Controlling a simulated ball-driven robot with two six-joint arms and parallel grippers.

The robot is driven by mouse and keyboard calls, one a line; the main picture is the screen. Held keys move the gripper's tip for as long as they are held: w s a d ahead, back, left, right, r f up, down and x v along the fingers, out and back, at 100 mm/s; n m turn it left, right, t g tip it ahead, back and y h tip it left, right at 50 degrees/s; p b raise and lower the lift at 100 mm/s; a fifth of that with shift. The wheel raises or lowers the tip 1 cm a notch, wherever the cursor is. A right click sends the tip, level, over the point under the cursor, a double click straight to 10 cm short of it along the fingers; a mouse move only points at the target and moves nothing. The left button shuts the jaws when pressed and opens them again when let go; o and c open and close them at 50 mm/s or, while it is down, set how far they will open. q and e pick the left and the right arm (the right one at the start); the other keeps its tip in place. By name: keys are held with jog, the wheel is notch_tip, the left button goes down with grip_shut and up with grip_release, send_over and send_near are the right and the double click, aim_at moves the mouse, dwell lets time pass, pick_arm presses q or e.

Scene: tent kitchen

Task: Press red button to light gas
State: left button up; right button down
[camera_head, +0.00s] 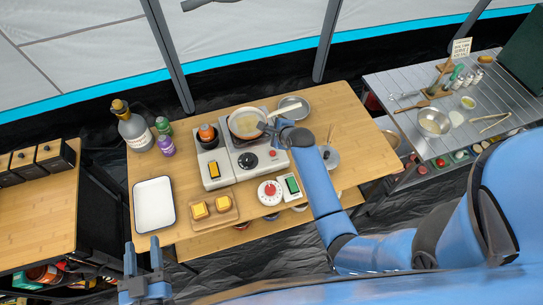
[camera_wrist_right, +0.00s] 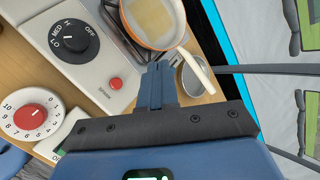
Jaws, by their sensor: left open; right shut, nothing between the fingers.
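The red button (camera_head: 272,154) is a small round disc on the light grey front panel of the gas stove (camera_head: 228,172). The button also shows in the right wrist view (camera_wrist_right: 115,84), near the black OFF/MED/LO knob (camera_wrist_right: 74,42). My right gripper (camera_wrist_right: 158,70) is shut and empty. In the right wrist view its fingertips are to the right of the button, apart from it in the picture; the exact gap in depth is unclear. In the head view my right arm partly hides the stove's right side. My left gripper (camera_head: 144,260) is open and empty at the lower left, away from the stove.
A pan (camera_head: 246,122) sits on the burner, its handle reaching toward my right arm. A white timer with a red dial (camera_head: 270,191) stands in front of the stove. A white tray (camera_head: 154,204) and a board with yellow-topped pieces (camera_head: 232,217) lie to the left.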

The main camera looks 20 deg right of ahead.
jog(key=m, duration=0.1)
jog(key=f+m, duration=0.1)
jog(key=shift+s+d+f+m+g, duration=0.1)
jog(key=shift+s+m+g, duration=0.2)
jog(key=shift+s+g, duration=0.1)
jog(key=shift+a, duration=0.2)
jog(key=shift+s, duration=0.1)
jog(key=b, duration=0.7)
send_over(274, 155)
notch_tip(274, 155, down, 6)
jog(key=shift+f, duration=0.2)
jog(key=shift+f+b, duration=0.6)
jog(key=shift+f, duration=0.55)
